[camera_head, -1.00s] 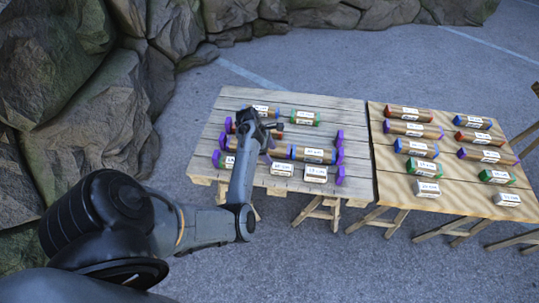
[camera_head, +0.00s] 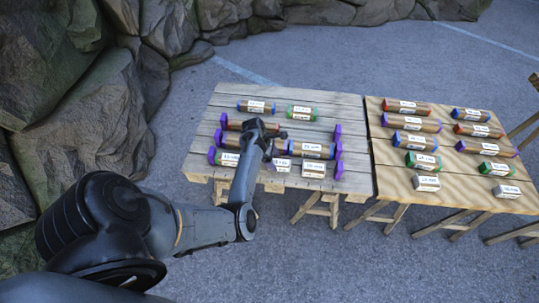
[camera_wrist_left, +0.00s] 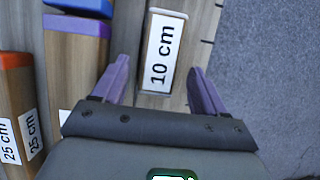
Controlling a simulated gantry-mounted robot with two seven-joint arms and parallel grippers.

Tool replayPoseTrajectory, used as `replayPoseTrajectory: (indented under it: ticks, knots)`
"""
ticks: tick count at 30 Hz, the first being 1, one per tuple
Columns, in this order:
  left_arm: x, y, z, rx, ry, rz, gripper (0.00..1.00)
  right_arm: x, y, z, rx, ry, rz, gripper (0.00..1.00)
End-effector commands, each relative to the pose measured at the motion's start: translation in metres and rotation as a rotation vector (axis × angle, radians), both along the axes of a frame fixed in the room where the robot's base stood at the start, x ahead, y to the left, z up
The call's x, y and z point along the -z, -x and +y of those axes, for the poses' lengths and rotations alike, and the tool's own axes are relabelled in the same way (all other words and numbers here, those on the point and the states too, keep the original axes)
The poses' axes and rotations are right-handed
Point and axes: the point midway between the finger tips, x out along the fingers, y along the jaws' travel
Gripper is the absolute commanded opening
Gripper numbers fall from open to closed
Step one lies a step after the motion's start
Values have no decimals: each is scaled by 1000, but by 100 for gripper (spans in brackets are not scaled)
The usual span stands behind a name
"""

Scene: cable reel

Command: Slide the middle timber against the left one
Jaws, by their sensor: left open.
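The middle timber (camera_head: 280,165) is a short pale block in the front row of the left table. In the left wrist view the timber (camera_wrist_left: 163,50) reads "10 cm". My left gripper (camera_head: 271,151) hangs over it. In the wrist view the gripper (camera_wrist_left: 159,66) is open, with one finger on each long side of the timber and gaps visible. The left timber (camera_head: 227,158) lies further left in that row, beside a purple end piece (camera_head: 212,155); my arm partly hides the space between. A right timber (camera_head: 314,169) lies apart. My right gripper is out of view.
Behind the front row lie a blue-ended timber (camera_head: 312,150) and a red-ended one (camera_head: 268,127). Purple end pieces (camera_head: 338,132) stand at the row ends. A second table (camera_head: 390,180) with several timbers is to the right. The front table edge is close.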

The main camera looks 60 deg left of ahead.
Motion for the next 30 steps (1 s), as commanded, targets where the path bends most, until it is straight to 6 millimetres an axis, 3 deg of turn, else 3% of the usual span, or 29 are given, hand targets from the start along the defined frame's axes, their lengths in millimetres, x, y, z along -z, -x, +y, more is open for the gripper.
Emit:
replayPoseTrajectory:
  ticks: [7, 20, 30]
  knots:
    - [23, -8, -5, 0, -1, -1, 72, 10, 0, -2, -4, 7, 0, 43]
    - [27, -10, -6, 1, -1, -1, 72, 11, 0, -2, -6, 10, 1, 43]
    - [27, -10, -6, 1, -1, -1, 23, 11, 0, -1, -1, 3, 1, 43]
